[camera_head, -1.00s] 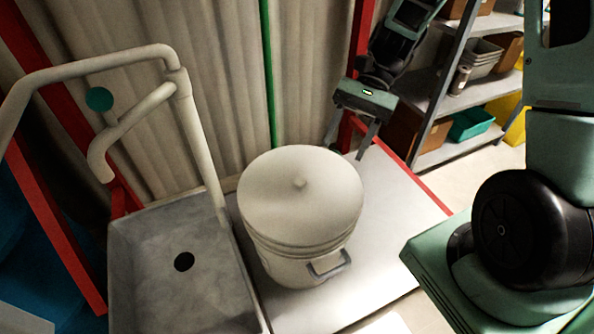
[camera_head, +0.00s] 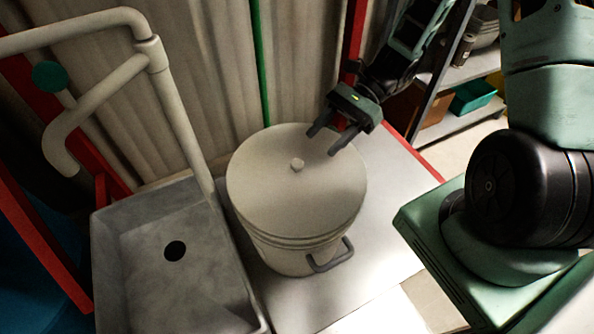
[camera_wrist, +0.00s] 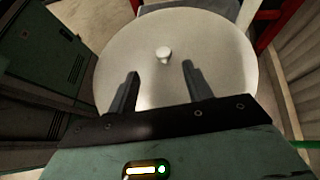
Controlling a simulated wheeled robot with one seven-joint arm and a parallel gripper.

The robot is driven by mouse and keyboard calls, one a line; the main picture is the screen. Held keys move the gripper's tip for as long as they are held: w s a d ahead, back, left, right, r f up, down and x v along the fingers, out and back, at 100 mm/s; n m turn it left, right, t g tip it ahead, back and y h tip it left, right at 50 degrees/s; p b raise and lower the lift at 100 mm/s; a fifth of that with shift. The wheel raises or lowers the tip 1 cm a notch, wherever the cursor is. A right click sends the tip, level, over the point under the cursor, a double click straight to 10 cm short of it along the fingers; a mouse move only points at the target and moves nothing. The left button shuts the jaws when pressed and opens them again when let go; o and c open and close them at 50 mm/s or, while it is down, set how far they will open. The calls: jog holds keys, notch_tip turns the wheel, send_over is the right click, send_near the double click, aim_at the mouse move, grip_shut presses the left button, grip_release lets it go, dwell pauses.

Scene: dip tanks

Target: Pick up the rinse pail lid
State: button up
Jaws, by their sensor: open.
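Nothing is between the fingers.
A grey sink (camera_head: 140,285) with a drain hole is left of the pail, with a cream pipe (camera_head: 178,115) arching over it. The pail stands on a pale bench top (camera_head: 385,210). A pleated curtain is behind; shelves (camera_head: 460,85) stand at upper right.

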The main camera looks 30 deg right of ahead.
aim_at(297, 163)
jog(key=shift+w+x, duration=0.1)
jog(key=shift+x, duration=1.45)
jog(key=shift+w+x, duration=0.15)
jog(key=shift+x, duration=1.4)
jog(key=shift+a+r, duration=0.15)
grip_shut()
